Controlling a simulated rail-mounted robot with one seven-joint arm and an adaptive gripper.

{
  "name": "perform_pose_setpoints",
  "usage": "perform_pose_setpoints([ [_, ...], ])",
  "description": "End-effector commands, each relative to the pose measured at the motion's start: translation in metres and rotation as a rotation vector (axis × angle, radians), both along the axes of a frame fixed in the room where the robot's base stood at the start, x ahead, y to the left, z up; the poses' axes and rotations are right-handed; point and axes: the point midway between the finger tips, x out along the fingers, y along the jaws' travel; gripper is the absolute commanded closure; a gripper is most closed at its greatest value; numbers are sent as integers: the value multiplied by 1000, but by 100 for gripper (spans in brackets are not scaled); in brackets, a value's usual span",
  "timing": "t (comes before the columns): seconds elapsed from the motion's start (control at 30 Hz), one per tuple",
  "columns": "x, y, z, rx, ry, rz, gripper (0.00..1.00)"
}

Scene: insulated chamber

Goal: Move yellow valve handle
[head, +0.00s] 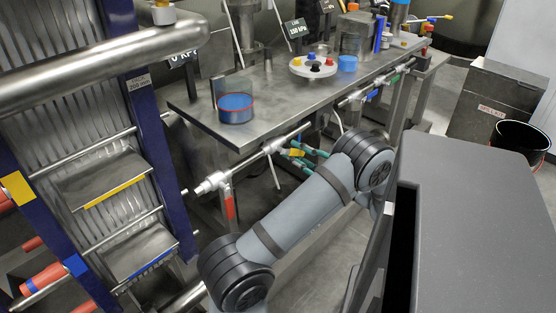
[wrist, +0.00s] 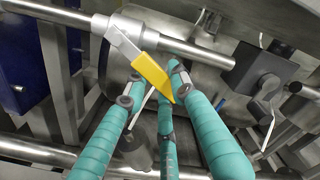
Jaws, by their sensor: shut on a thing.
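The yellow valve handle (wrist: 152,72) sits on a light metal lever that comes off the silver pipe (wrist: 60,14). In the wrist view it slants down to the right between my teal-wrapped fingers. My gripper (wrist: 155,92) is shut on the handle, with fingertips on both sides of it; its tapered lower end shows between them. In the head view my gripper (head: 302,158) is below the front edge of the bench, and the yellow handle (head: 297,153) shows as a small patch between the teal fingers.
A red-handled valve (head: 229,203) hangs on the same pipe to the left. The metal bench (head: 195,104) overhangs the pipe and bears a blue round container (head: 236,108). A blue-framed rack (head: 160,165) stands at left.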

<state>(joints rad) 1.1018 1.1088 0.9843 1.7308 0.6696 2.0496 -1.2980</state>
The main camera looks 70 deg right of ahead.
Motion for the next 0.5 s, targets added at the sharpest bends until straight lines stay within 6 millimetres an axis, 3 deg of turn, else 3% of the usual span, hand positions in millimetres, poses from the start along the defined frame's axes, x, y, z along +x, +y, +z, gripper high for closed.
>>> perform_pose_setpoints([
  [0.5,-11,-4,2,-30,14,-18,100],
])
